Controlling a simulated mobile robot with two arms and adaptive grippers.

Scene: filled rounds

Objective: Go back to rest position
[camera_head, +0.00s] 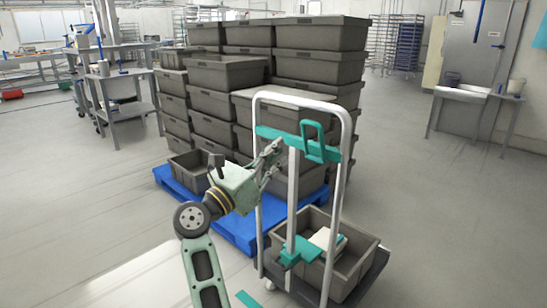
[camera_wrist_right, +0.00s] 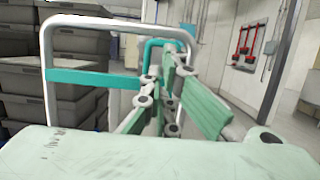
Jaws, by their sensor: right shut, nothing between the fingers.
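My right gripper (camera_head: 270,160) is shut and empty. It is raised beside the left upright of the trolley frame (camera_head: 345,130), in front of the stacked grey crates; I cannot tell whether it touches the frame. In the right wrist view the gripper fingers (camera_wrist_right: 165,95) point at the frame's white tube and teal crossbar (camera_wrist_right: 85,78). My left gripper is not in view.
The trolley carries an open grey crate (camera_head: 352,268) with a pale item inside. Tall stacks of grey crates (camera_head: 322,65) stand on a blue pallet (camera_head: 238,232) behind. A sink table (camera_head: 460,92) is at the far right. Floor is free on the left and right.

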